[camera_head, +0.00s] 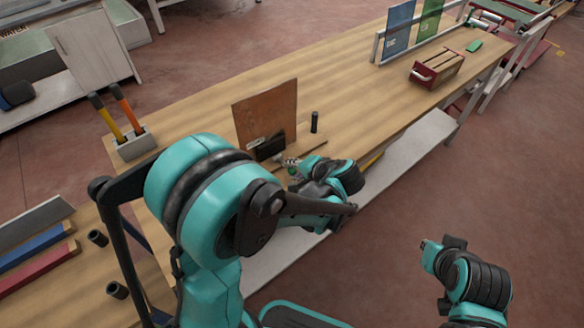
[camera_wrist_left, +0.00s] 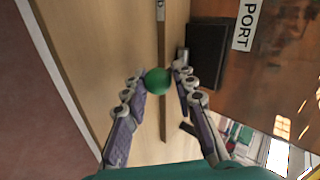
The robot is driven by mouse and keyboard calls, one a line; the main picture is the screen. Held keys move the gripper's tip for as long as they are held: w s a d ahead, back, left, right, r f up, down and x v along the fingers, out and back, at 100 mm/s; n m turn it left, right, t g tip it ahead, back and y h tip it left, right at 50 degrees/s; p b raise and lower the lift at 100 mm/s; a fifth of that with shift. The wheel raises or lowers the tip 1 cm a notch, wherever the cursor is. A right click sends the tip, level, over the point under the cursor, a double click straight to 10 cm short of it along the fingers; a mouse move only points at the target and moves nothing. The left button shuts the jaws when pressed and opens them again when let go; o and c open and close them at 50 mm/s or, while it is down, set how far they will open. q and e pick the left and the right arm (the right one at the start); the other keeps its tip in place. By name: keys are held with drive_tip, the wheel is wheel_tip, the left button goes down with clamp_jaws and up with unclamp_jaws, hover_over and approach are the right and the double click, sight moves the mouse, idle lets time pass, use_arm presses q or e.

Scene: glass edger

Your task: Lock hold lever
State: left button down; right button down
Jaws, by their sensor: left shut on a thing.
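The hold lever shows in the left wrist view as a long thin bar (camera_wrist_left: 163,118) with a round green knob (camera_wrist_left: 157,81). My left gripper (camera_wrist_left: 158,82) has its fingertips on both sides of the knob and is shut on it. In the head view my left gripper (camera_head: 291,164) is at the near edge of the bench, just in front of the brown upright panel (camera_head: 266,108). The knob is small and partly hidden by the fingers there. My right arm shows at lower right, but no right fingers can be made out.
A black block (camera_wrist_left: 207,55) stands at the panel's foot beside the lever. A black cylinder (camera_head: 314,122) stands right of the panel. The bench between is mostly clear.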

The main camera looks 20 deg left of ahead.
use_arm(q)
drive_tip(key=shift+s+d+f, duration=0.1)
drive_tip(key=shift+s+f, duration=0.1)
drive_tip(key=shift+f, duration=0.25)
drive_tip(key=c, duration=1.3)
unclamp_jaws()
drive_tip(key=shift+w+f, duration=0.1)
drive_tip(key=shift+w, duration=0.05)
drive_tip(key=v, duration=1.2)
drive_tip(key=s+a+n+h, duration=0.1)
drive_tip(key=s+a+h, duration=0.1)
drive_tip(key=s, duration=0.1)
drive_tip(key=s+a+n+t+h, duration=0.1)
drive_tip(key=s+a+n+h, duration=0.1)
drive_tip(key=s+h, duration=0.1)
drive_tip(key=s+a+n+t+h, duration=0.1)
drive_tip(key=s+a+h, duration=0.1)
drive_tip(key=s+h, duration=0.1)
drive_tip(key=shift+s, duration=0.3)
